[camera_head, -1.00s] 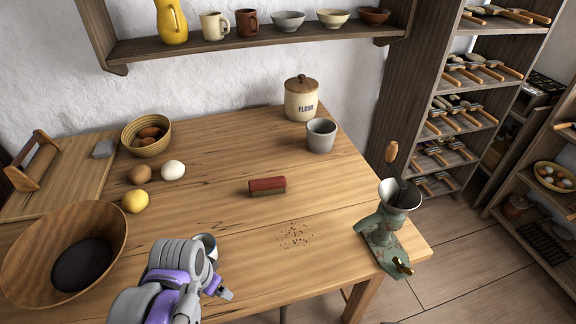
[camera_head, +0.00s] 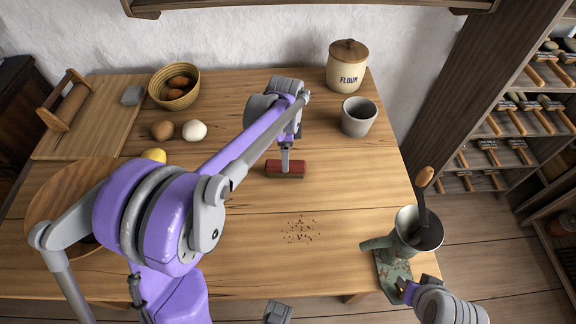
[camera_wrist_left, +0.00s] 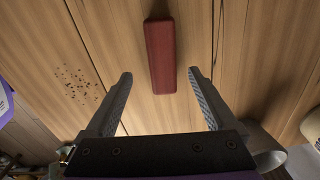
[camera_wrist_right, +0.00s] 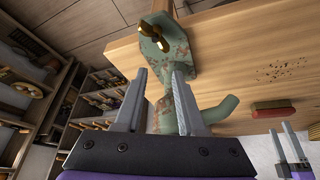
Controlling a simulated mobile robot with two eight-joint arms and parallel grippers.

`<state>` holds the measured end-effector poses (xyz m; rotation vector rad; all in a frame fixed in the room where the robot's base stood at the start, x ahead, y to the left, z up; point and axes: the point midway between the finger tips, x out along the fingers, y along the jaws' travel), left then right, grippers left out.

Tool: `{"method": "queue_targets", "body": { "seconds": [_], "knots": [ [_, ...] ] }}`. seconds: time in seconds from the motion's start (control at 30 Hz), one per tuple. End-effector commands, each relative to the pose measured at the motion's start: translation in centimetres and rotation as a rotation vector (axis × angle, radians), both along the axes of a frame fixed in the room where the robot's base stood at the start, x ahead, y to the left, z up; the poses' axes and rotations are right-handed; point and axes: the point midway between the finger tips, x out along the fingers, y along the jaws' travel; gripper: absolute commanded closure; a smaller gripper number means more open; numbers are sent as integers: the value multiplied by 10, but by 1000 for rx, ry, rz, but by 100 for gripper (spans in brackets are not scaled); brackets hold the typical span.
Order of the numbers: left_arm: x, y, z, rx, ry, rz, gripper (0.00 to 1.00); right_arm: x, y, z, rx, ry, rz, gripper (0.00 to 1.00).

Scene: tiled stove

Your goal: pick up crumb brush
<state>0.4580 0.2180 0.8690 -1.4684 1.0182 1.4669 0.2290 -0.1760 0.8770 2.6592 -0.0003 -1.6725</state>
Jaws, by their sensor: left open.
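The crumb brush, a dark red block (camera_head: 286,170), lies on the wooden table beyond the scattered crumbs (camera_head: 300,230). In the left wrist view the brush (camera_wrist_left: 160,56) lies lengthwise, its near end between the lines of my open fingers. My left gripper (camera_head: 286,158) is over the brush from above, open and empty; the head view hides part of the brush behind it. The left fingers (camera_wrist_left: 160,88) show no contact with the brush. My right gripper (camera_wrist_right: 158,80) is open, in front of the green grinder (camera_wrist_right: 165,60), with nothing seen gripped.
The grinder (camera_head: 408,245) is clamped at the table's right edge near my right arm. A grey cup (camera_head: 358,118) and flour jar (camera_head: 346,68) stand right of the brush. Table around the crumbs is clear.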

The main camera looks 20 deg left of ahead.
Motion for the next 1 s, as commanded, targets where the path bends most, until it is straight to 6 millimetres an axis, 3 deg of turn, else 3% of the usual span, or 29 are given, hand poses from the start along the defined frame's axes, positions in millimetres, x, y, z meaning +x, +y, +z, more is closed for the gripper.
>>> {"method": "queue_targets", "body": {
  "seconds": [0.27, 0.5, 0.83, 1.0],
  "knots": [
    [0, 1, -25, 0, -1, 1, 10, 0, 0, -1, 0, 0, 0, 61],
    [0, 4, -60, 0, -1, 2, 10, 0, 0, -3, 0, 1, 0, 61],
    [0, 4, -66, 0, -1, 2, 10, 0, 0, -3, 0, 1, 0, 61],
    [0, 4, -66, 0, -1, 2, 41, 0, 0, -3, 0, 1, 0, 61]
  ]
}}
